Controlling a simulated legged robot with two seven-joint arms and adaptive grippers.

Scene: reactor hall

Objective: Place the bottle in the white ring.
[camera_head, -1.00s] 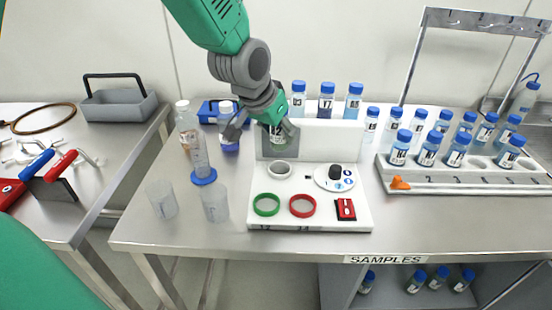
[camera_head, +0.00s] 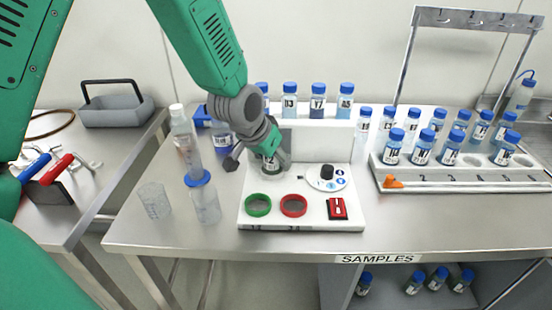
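A red ring (camera_head: 293,206) lies right of the green one. My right gripper is not in view.
Several blue-capped bottles stand behind the board, and a rack (camera_head: 460,180) of them is at the right. The table front is clear.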

